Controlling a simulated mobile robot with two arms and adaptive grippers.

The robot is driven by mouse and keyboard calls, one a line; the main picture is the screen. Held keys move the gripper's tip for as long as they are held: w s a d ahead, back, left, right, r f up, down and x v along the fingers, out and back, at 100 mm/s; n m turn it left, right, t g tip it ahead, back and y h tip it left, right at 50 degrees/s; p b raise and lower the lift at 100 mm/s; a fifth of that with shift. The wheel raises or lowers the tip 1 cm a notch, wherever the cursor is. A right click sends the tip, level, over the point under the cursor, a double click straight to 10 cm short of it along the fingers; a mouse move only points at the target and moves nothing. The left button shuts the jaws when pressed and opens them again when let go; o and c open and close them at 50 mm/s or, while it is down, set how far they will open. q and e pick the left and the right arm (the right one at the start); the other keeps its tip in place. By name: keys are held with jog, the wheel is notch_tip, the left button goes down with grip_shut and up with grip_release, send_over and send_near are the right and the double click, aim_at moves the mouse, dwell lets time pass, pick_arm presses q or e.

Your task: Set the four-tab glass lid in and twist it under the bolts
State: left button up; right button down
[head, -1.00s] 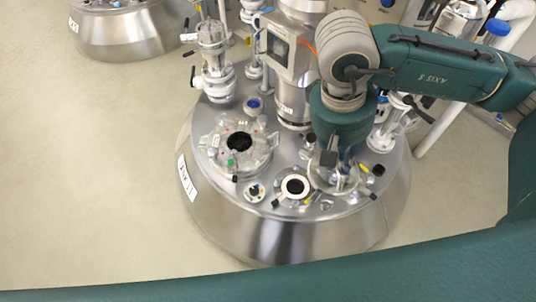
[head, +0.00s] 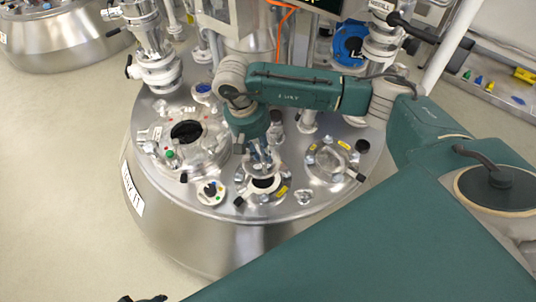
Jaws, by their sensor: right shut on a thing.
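My right gripper (head: 261,161) points down over the small middle port (head: 263,184) on the steel vessel top. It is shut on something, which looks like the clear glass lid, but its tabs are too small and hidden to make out. The port's dark opening shows just below the fingers, with a bright rim, bolts and yellow tags around it. I cannot tell whether the lid touches the rim or sits under the bolts.
A larger port (head: 218,153) with red and green marks lies left of the gripper. A round bolted port (head: 333,161) with a black handle lies to the right. A small round fitting (head: 211,192) sits near the front edge. White valves (head: 155,72) rise behind.

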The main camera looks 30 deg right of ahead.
jog(key=shift+w+d+f, duration=0.1)
jog(key=shift+d+f, duration=0.1)
jog(key=shift+f, duration=0.4)
jog(key=shift+f+b, duration=0.4)
notch_tip(320, 180, down, 3)
jog(key=shift+f+b, duration=0.1)
jog(key=shift+b, duration=0.85)
notch_tip(320, 180, down, 3)
jog(key=shift+a+b, duration=0.1)
jog(key=shift+b, duration=0.8)
jog(key=shift+f, duration=0.2)
jog(key=shift+f+b, duration=0.25)
jog(key=shift+b, duration=0.15)
pick_arm(q)
notch_tip(320, 180, up, 9)
jog(key=w+t, duration=0.1)
jog(key=shift+d+t, duration=0.15)
jog(key=shift+t, duration=0.25)
jog(key=shift+w, duration=0.15)
